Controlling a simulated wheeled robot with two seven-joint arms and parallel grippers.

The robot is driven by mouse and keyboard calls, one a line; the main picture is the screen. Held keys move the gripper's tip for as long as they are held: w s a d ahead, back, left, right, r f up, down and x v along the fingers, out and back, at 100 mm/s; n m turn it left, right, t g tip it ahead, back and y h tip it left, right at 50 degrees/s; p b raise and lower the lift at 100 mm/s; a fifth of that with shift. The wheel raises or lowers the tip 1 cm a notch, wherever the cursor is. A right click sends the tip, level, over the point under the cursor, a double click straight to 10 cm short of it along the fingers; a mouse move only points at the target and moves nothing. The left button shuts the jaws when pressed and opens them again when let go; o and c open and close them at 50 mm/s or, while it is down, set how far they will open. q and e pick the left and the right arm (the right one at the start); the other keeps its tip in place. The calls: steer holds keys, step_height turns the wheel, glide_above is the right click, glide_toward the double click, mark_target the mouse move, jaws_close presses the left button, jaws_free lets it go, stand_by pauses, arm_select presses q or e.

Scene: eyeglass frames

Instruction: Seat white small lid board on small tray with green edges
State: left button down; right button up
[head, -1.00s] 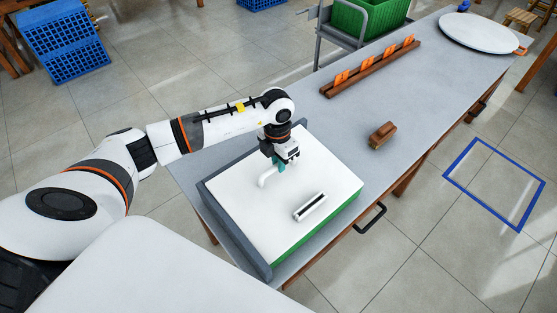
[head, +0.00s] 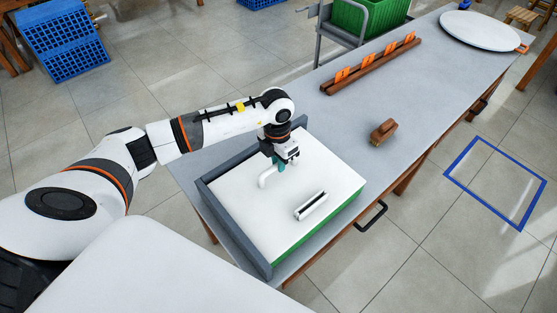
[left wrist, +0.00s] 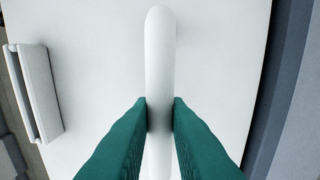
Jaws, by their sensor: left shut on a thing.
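The white lid board (head: 317,172) lies over the green-edged tray (head: 318,234), whose green side shows along the front right. Whether the board is fully down on the tray, I cannot tell. A white handle (head: 267,178) stands up from the board. My left gripper (head: 279,168) is shut on this handle. In the left wrist view the green fingers (left wrist: 160,117) press on both sides of the white handle (left wrist: 160,45). A white and black bar-shaped piece (head: 311,206) sits on the board's near right part. It also shows in the left wrist view (left wrist: 38,92). My right gripper is not in view.
A grey raised border (head: 232,232) runs along the left and back sides of the tray. A brown wooden block (head: 383,132), a wooden rack (head: 370,70) with orange pieces and a round white board (head: 482,32) stand farther along the grey table (head: 345,113).

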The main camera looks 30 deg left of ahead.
arm_select(q)
steer(key=c, duration=1.3)
jaws_free()
step_height(320, 180, up, 12)
steer(key=b, duration=0.2)
steer(key=shift+a, duration=0.2)
